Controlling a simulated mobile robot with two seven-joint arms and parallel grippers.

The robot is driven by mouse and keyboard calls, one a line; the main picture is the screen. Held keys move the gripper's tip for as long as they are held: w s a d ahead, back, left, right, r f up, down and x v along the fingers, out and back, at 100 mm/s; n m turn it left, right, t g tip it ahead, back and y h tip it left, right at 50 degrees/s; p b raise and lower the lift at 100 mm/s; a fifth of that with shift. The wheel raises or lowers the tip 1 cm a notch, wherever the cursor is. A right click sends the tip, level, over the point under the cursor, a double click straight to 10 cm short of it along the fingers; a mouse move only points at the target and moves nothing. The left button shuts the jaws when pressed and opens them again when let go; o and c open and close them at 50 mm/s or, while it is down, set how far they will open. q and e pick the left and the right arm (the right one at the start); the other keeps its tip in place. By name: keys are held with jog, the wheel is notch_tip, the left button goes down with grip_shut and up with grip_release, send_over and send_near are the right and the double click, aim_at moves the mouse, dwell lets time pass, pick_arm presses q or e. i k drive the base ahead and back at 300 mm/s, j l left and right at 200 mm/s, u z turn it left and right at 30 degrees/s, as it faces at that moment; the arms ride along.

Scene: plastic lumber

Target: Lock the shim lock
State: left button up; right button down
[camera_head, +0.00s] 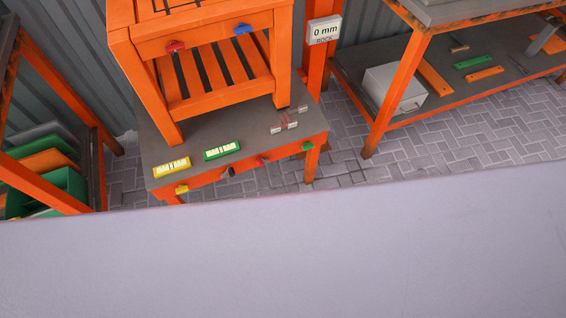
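An orange workbench with a grey top (250,140) stands in the middle. On its top are a yellow level-like piece (171,167), a green one (222,149) and a small metal part (285,124) that looks like a clamp or latch. Yellow (181,189), dark (229,172), red (262,161) and green (308,146) knobs sit along its front edge. A red knob (176,46) and a blue knob (240,29) are on the raised orange frame (190,70). I cannot tell which part is the shim lock or its state. Neither gripper is in view.
A right bench (460,90) holds a grey box (394,90) and colored bars. A left rack (50,155) holds bins. Paved floor (430,150) lies between. A pale surface fills the foreground.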

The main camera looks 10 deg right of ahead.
aim_at(260, 162)
jog(key=j+u, duration=0.35)
jog(key=j, duration=1.75)
jog(key=k, duration=0.1)
